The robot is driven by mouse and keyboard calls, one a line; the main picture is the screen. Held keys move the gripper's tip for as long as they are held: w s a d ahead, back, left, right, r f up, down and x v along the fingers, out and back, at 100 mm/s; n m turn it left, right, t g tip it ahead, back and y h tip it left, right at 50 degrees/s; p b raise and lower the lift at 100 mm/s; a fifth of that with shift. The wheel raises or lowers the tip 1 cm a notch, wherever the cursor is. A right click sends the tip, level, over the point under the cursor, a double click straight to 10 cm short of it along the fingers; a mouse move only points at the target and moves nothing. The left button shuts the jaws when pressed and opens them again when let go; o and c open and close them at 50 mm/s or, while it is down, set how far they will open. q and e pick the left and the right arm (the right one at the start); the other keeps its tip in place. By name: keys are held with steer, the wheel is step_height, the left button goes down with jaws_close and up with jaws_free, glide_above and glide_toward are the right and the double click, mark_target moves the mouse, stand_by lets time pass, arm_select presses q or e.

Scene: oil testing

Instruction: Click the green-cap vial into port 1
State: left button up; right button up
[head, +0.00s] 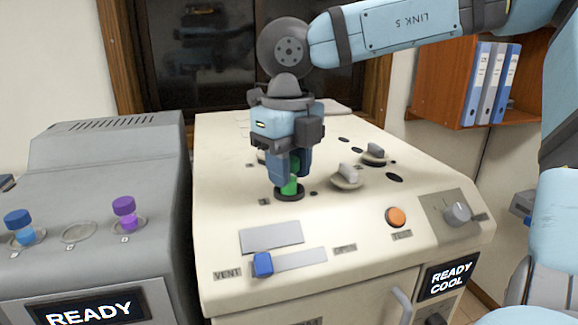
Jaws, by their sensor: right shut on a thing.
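The green-cap vial (289,187) is upright at a dark round port (288,197) on the top of the cream machine (350,230). My right gripper (288,180) points down and is shut on the vial, with its fingers around the green part. The vial's lower end is hidden in or behind the port ring, so its depth cannot be told. A small label beside the port is too small to read. My left gripper is not in view.
A grey machine (100,185) at the left holds a blue-cap vial (19,225) and a purple-cap vial (124,210). Near the gripper are two grey-handled knobs (347,175), with an orange button (397,217) and a blue slider (263,264) toward the front.

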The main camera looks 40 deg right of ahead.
steer(key=shift+f+b, duration=0.55)
steer(key=shift+b, duration=0.1)
stand_by(0.8)
steer(key=o, duration=1)
steer(key=shift+r, duration=0.2)
step_height(320, 180, up, 14)
steer(key=shift+a+f+b, duration=0.15)
steer(key=shift+f+b, duration=0.1)
steer(key=shift+b, duration=0.05)
steer(key=shift+f, duration=0.1)
